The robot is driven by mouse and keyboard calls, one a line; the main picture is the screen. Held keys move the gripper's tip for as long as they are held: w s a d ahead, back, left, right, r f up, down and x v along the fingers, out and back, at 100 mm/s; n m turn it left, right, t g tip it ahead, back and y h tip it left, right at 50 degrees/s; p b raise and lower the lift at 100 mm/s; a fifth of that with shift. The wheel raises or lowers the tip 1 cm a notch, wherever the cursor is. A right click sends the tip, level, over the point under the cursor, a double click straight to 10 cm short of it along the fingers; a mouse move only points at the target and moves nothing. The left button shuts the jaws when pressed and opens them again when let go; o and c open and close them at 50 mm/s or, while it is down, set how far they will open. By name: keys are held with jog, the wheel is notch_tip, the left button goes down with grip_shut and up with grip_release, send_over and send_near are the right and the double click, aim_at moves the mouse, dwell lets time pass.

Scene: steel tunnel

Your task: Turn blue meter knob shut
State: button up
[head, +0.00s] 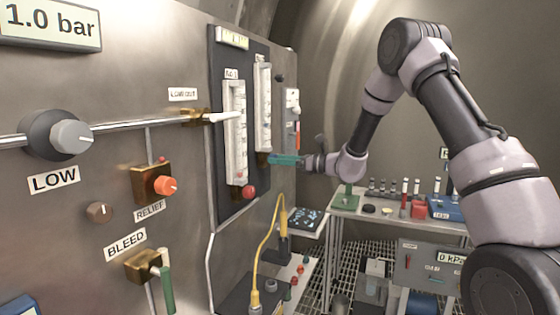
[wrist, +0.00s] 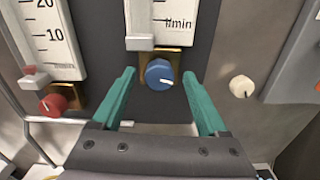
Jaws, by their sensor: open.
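My gripper (wrist: 160,85) is open, with one teal finger on each side of the blue knob and a gap to each. I cannot tell how deep the fingertips reach along the knob. In the head view my gripper (head: 278,160) is at the foot of the farther meter (head: 263,105). The blue knob is hidden there behind the fingers.
A red knob (wrist: 53,105) under the neighbouring meter (wrist: 48,35) is left of my gripper. A cream knob (wrist: 241,87) is to the right. In the head view, a yellow cable (head: 262,240) hangs below, and a bench (head: 345,207) with several small items stands behind.

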jog(key=shift+a, duration=0.15)
grip_shut()
jog(key=shift+n, duration=0.3)
jog(key=shift+f+n, duration=0.1)
jog(key=shift+n, duration=7.7)
